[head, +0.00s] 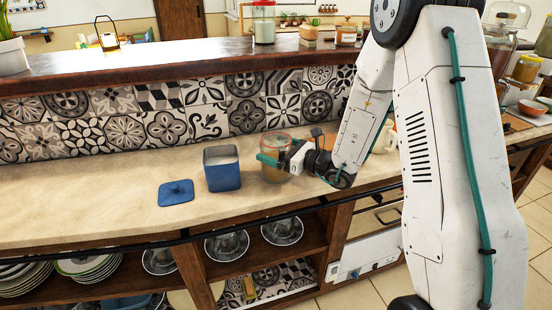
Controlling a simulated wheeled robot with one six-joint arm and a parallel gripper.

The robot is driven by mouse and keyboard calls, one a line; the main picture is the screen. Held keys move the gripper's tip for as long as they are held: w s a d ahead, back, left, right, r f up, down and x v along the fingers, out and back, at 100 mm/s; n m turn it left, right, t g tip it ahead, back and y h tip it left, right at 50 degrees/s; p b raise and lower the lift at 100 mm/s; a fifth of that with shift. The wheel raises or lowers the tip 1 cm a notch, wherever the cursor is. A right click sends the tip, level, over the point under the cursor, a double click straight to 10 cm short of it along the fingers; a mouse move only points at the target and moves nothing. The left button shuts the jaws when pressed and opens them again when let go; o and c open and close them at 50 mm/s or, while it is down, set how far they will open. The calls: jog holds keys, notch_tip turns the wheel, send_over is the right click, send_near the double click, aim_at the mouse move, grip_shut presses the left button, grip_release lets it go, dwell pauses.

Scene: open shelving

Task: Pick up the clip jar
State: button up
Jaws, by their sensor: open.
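A glass jar with a reddish rim and tan contents, seemingly the clip jar (275,174), stands upright on the pale stone counter. My gripper (267,160) reaches in from the right at the jar's height. Its teal finger crosses in front of the jar's upper part and hides some of it. The gripper is open, with its second finger hard to make out. I cannot tell whether a finger touches the jar.
A blue square canister (222,172), open at the top, stands just left of the jar. Its blue lid (176,193) lies farther left. The pale counter (80,208) is clear at the left. A tiled wall (165,115) rises behind to a dark raised ledge (170,59).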

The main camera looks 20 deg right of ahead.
jog(key=c, duration=1.3)
jog(key=shift+r, duration=0.1)
